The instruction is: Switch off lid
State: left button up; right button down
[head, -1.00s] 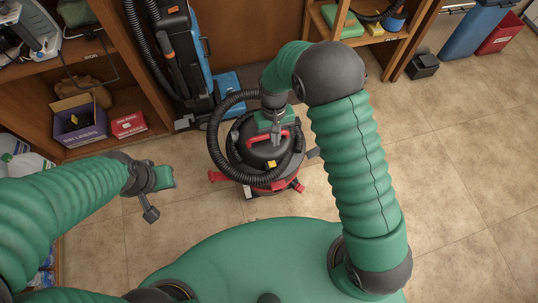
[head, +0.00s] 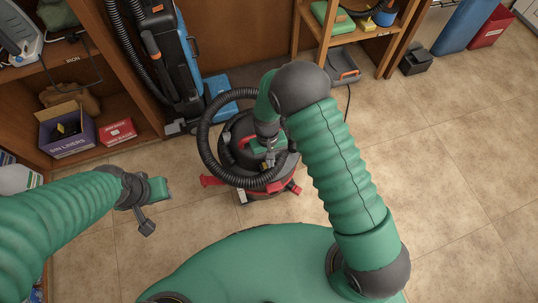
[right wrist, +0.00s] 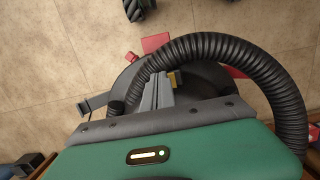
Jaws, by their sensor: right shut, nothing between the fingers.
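A black canister vacuum (head: 232,152) with red feet stands on the floor, a black hose (head: 204,140) looped around its lid. My right gripper (head: 270,160) is over the lid, inside the hose loop, its fingers together and empty. The gripper and arm hide much of the lid. My left gripper (head: 160,190) hangs above the floor, left of the vacuum; its jaw opening is unclear.
A blue and black upright vacuum (head: 170,70) stands behind, by the cabinet. A left shelf holds a purple box (head: 66,130) and a red box (head: 118,132). Blue (head: 465,25) and red (head: 491,27) bins stand at the far right. The right floor is clear.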

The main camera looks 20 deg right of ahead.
jog(key=shift+f, duration=0.3)
jog(key=shift+s, duration=0.1)
jog(key=shift+f, duration=0.15)
jog(key=shift+w+r, duration=0.2)
jog(key=shift+w, duration=0.55)
